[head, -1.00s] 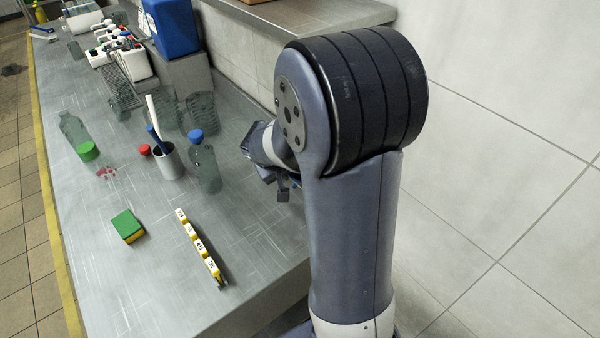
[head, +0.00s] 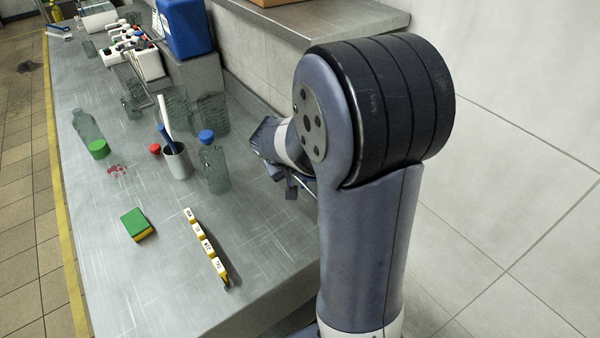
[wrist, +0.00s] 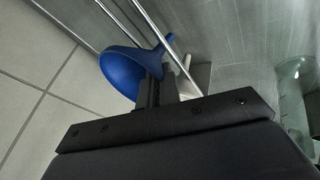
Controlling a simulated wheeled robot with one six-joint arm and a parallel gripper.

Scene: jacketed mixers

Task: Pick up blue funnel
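The blue funnel (wrist: 128,70) shows in the wrist view, tilted, left of centre, beside thin metal rods. My gripper (wrist: 156,88) is right at it; a dark finger part overlaps the funnel's lower right side. Whether the finger touches the funnel or only stands in front of it, I cannot tell. The other finger is not clearly seen, so the opening is unclear. In the head view my gripper (head: 290,184) is low over the right side of the bench, partly hidden by my arm, and the funnel is not visible.
A tiled wall (head: 520,170) is at the right. The bench front is mostly clear.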

